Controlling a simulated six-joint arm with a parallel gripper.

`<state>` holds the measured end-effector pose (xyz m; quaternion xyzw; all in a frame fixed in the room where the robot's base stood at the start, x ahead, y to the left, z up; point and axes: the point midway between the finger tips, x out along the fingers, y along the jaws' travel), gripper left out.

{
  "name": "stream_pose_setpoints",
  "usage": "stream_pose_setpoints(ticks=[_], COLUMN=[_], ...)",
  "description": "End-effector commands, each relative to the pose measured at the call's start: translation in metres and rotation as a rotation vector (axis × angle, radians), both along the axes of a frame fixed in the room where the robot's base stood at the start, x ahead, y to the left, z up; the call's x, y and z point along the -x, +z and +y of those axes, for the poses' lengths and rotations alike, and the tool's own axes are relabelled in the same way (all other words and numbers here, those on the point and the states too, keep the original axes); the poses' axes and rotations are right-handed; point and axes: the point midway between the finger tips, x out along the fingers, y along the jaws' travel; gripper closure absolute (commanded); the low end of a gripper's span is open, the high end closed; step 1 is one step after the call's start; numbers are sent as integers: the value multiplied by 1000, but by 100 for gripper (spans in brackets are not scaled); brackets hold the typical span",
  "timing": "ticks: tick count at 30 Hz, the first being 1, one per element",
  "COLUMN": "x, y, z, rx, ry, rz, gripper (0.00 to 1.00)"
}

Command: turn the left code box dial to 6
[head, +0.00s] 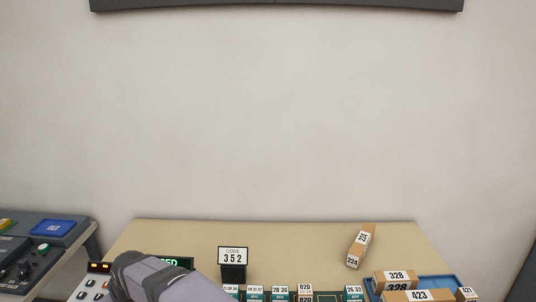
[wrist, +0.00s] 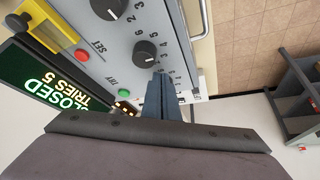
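The grey code box (wrist: 125,75) fills the upper left of the wrist view, turned nearly upside down. One round black dial with a white pointer mark (wrist: 147,52) shows whole, with small numbers around it. A second black dial (wrist: 110,8) is cut by the top edge. My gripper (wrist: 162,88) reaches over the panel's lower right edge, beside the whole dial and apart from it. Its fingers look close together, but their tips hide that part of the panel, so I cannot tell whether they hold anything. In the head view my arm covers most of the box.
A green-lit display (wrist: 45,90) reads CLOSED, TRIES 5. A red button (wrist: 82,55) and green button (wrist: 124,92) sit on the panel. Labelled parcels (head: 397,280) stand right; a side console (head: 45,245) stands left.

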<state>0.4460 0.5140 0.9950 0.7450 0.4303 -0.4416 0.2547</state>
Motion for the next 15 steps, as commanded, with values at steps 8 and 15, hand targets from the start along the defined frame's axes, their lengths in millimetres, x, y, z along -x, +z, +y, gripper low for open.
stream_pose_setpoints(ticks=[8,15], x=[-1,1], y=[-1,-1], z=[-1,-7], rx=[-2,-1], ry=[0,0], rz=[-2,-2], gripper=[100,100])
